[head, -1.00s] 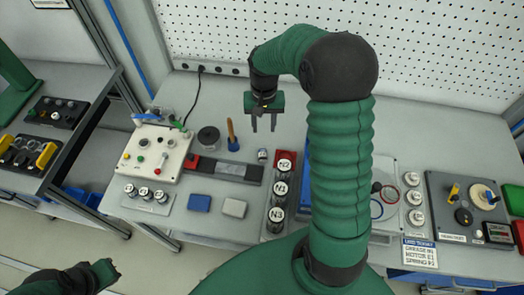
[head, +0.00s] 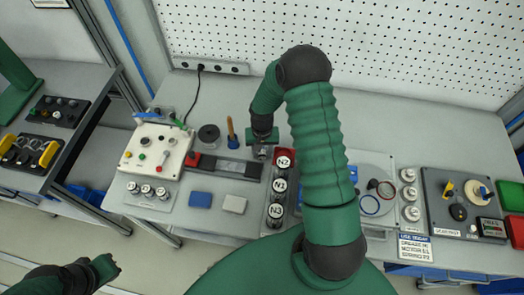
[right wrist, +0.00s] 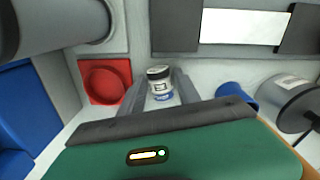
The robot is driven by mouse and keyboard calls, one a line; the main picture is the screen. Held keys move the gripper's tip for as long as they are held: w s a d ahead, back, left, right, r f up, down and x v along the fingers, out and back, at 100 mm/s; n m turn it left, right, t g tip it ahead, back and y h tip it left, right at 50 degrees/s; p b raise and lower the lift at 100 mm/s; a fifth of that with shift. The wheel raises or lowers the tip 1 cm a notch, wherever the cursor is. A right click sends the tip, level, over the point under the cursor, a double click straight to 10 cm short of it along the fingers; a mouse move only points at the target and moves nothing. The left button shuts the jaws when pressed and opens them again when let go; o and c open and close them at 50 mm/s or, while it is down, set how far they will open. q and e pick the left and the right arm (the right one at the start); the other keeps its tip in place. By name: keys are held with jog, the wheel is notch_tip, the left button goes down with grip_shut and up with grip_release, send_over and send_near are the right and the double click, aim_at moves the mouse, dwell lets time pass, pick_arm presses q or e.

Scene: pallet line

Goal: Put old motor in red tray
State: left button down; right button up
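The old motor, a small white can with a dark top and a blue band (right wrist: 159,84), stands on the table in the right wrist view. My right gripper (head: 262,153) is down over it, with one finger on each side; the fingers look open, and contact is not clear. In the head view the gripper mostly hides the motor. The red tray (right wrist: 106,80) has a round recess and lies close beside the motor; in the head view it shows at the far end of the N2 rack (head: 284,152). My left gripper (head: 105,268) is at the lower left, away from the table.
A blue cup with a brush (head: 232,141) and a dark spool (head: 209,137) stand left of my right gripper. The rack with N2, N1 and N3 cans (head: 277,187) is just to its right. A dark mat (head: 232,169) and blue and white blocks lie in front.

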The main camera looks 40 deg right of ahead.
jog(key=shift+a+r, duration=0.1)
jog(key=shift+a, duration=0.05)
jog(key=c, duration=0.4)
grip_shut()
